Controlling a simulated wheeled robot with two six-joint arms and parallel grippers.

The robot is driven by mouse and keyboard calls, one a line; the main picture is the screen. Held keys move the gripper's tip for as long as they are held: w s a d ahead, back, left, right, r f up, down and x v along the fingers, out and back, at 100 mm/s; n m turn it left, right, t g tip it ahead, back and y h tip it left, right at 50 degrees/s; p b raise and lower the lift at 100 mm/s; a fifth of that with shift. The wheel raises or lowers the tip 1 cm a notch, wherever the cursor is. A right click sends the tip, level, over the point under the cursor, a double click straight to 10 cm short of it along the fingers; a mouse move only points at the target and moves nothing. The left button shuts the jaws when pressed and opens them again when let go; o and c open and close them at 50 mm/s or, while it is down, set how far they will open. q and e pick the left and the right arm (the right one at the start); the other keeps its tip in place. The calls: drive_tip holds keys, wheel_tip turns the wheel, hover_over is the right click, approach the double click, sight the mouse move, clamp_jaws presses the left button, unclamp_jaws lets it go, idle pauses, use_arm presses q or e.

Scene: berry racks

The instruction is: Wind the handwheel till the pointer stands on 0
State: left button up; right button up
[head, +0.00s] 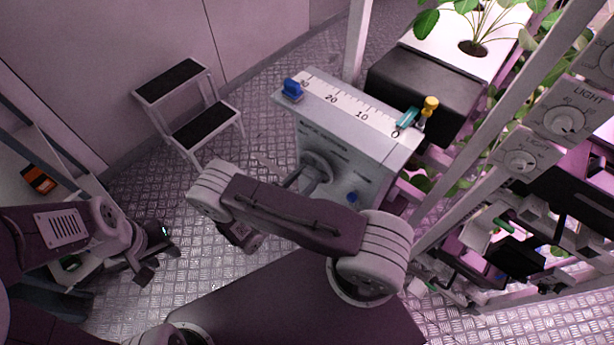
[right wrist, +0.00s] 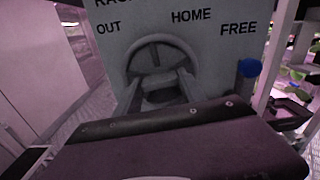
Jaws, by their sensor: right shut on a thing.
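The handwheel (head: 316,168) is on the front of a grey cabinet (head: 352,150). In the right wrist view the wheel (right wrist: 162,44) fills the middle, below the words OUT, HOME and FREE. My right gripper (right wrist: 161,84) is shut on the handwheel, one finger to each side of its middle; in the head view my arm mostly hides this grip. A white scale (head: 345,98) on the cabinet top reads 30, 20, 10, 0 from left to right. A teal piece (head: 407,117), seemingly the pointer, lies close to the 0. My left gripper (head: 152,254) is empty and looks open, far left of the cabinet.
A blue block (head: 292,90) sits by the 30 end, and a yellow-handled part (head: 429,105) beyond the 0 end. A blue knob (head: 352,197) is on the cabinet front. A step stool (head: 205,130) stands left. Racks with LIGHT dials (head: 564,121) crowd the right.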

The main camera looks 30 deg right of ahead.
drive_tip(key=shift+m, duration=0.6)
drive_tip(key=o, duration=1.4)
drive_tip(key=shift+c, duration=0.2)
drive_tip(key=b+v, duration=0.1)
drive_tip(key=v, duration=0.8)
drive_tip(key=shift+a, duration=0.1)
